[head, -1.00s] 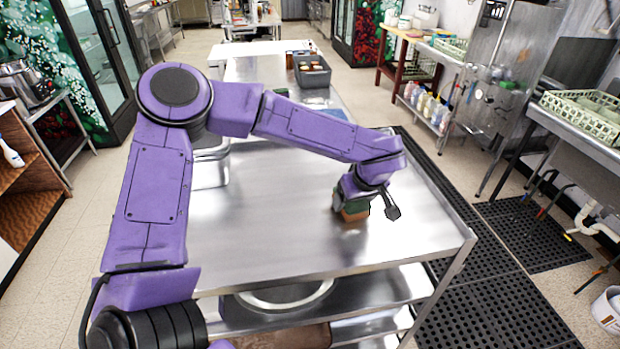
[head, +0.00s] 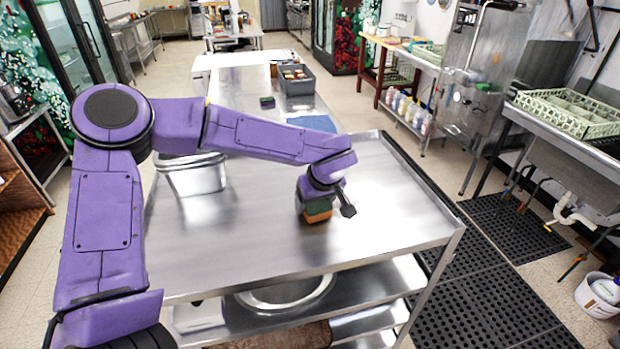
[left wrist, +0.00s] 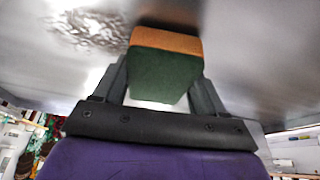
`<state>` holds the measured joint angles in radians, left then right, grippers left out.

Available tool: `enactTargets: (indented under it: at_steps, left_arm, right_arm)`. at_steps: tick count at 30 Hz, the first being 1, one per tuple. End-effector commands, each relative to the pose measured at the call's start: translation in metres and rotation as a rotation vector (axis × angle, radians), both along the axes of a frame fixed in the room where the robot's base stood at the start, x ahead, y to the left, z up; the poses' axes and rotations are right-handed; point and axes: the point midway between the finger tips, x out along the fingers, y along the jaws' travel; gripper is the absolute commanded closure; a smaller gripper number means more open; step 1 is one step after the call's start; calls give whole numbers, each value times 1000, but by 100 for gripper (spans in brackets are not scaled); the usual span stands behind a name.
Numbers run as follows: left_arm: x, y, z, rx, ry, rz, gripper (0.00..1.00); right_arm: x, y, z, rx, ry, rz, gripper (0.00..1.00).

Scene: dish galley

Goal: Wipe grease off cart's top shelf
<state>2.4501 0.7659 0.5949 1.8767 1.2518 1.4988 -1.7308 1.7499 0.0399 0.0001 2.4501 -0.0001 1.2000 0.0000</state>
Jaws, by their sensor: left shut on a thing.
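The cart's top shelf (head: 385,215) is a shiny bare metal surface in the head view. My left gripper (head: 318,190) is over its middle, pointing down and shut on a sponge (head: 316,213) with a green layer and an orange layer. In the left wrist view the sponge (left wrist: 165,70) sits between the two fingers, its orange face at or close against the shelf; I cannot tell whether it presses. A brownish, blotchy grease patch (left wrist: 92,29) shows on the shelf to the left of the sponge there. I cannot make the patch out in the head view. My right gripper is not in view.
A metal container (head: 192,176) stands by the shelf's far left, partly behind my arm. Beyond are a counter with a grey bin (head: 296,80), a small green block (head: 267,102) and a blue cloth (head: 314,123). The shelf's right part is clear. A lower shelf holds a round metal bowl (head: 285,296).

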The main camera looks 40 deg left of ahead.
Motion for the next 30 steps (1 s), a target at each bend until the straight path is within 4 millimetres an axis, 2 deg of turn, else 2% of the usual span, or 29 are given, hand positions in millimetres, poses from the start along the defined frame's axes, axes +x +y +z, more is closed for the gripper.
enactTargets:
  at_steps: [1,18,23,30]
  left_arm:
    - [2,-1,16,-1,-12,0,53]
    - [4,-5,66,-1,-8,-8,53]
    - [4,-6,75,-2,-7,-10,53]
    - [4,-6,76,-2,-7,-10,53]
  right_arm:
    - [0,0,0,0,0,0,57]
    - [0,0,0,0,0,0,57]
    - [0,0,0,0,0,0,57]
    - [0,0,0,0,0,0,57]
